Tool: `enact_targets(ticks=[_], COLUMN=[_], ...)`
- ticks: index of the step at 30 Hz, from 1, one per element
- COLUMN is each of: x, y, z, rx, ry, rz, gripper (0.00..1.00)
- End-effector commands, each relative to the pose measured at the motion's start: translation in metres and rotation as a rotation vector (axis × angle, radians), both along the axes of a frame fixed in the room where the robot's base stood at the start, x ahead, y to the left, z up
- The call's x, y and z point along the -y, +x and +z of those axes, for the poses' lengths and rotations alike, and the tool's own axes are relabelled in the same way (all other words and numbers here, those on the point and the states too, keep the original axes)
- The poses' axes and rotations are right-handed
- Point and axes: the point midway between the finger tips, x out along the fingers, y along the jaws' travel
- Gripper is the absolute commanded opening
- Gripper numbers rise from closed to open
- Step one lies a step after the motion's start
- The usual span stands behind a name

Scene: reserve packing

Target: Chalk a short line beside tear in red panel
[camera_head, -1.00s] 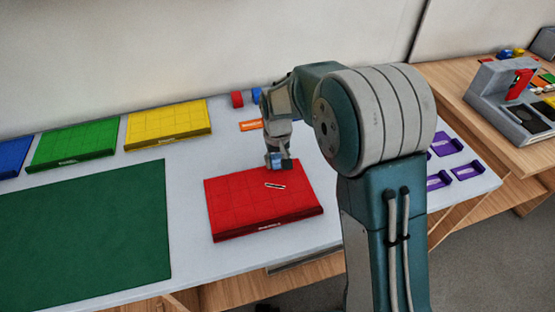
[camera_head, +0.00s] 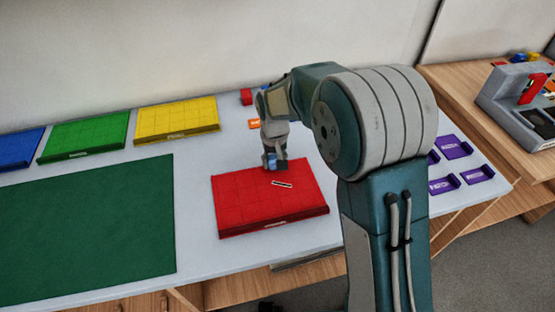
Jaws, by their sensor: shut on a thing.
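The red panel (camera_head: 250,208) lies flat on the pale table, with faint grid lines on its top. A short dark mark with a pale edge, apparently the tear (camera_head: 282,184), shows on its upper right part. My gripper (camera_head: 272,166) points down over the panel's far edge, up and to the left of the tear. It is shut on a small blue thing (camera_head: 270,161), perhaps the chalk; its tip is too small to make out. I cannot tell whether it touches the panel. No chalk line is clear to see.
A green mat (camera_head: 90,230) covers the table's left. Blue (camera_head: 15,149), green (camera_head: 85,136) and yellow (camera_head: 178,119) panels lie along the back. Purple trays (camera_head: 453,148) lie at the right. A grey machine (camera_head: 515,112) stands on the wooden bench. My arm hides part of the table.

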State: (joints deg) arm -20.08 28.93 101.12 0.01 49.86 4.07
Motion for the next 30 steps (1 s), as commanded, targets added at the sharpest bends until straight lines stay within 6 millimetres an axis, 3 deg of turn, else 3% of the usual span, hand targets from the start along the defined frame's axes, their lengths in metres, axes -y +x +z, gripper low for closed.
enact_targets(ticks=[30], x=[-0.021], y=[-0.007], z=[0.001], rx=[-0.003], ry=[-0.001], rz=[0.001], gripper=[0.22])
